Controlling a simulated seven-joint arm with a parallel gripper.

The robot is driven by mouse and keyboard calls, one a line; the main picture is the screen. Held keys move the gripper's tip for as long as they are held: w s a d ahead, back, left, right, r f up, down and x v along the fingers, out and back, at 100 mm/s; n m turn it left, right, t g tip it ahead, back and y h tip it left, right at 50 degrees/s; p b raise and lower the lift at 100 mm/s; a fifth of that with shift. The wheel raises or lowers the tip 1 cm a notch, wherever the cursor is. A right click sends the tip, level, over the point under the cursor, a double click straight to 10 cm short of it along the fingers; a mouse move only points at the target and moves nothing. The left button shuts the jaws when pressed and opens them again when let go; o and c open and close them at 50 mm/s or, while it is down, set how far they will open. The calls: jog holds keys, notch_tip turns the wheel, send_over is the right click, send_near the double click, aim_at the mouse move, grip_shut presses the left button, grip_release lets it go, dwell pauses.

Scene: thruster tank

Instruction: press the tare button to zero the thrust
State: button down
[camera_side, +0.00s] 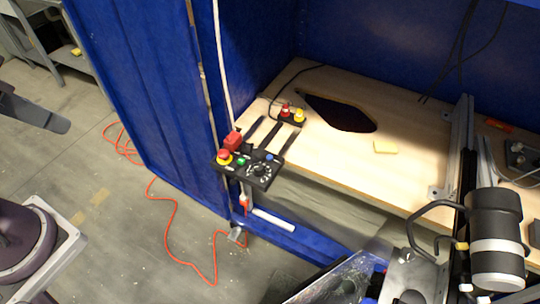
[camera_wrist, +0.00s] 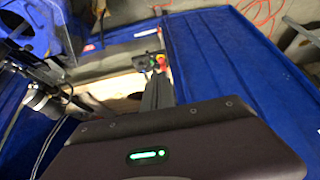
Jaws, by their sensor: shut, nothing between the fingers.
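A black control panel (camera_side: 247,176) juts from the front edge of the bench in the side view. Labels are too small to read, so I cannot tell which one is the tare button. In the wrist view, my gripper (camera_wrist: 158,80) is shut and empty, its grey fingers pointing toward the small, distant panel (camera_wrist: 146,59). The fingers are apart from the panel.
A wooden bench (camera_side: 400,175) with a dark opening (camera_side: 340,113) stands inside blue walls (camera_side: 140,80). Red and yellow plugs (camera_side: 291,114) sit behind the panel. An orange cable (camera_side: 180,235) lies on the open floor.

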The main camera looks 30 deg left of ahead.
dwell(0.4)
jog(key=w+m+t, duration=0.1)
jog(key=w+m, duration=0.2)
jog(key=w, duration=1.1)
jog(key=m+t+h, duration=0.2)
jog(key=m+h, duration=0.2)
jog(key=m, duration=0.7)
send_over(270, 157)
notch_tip(270, 157, down, 26)
jog(key=f, duration=0.1)
jog(key=shift+s+a+r, duration=0.25)
jog(key=shift+s+a, duration=0.05)
jog(key=shift+s, duration=0.1)
jog(key=shift+f, duration=4.35)
jog(key=shift+f, duration=0.1)
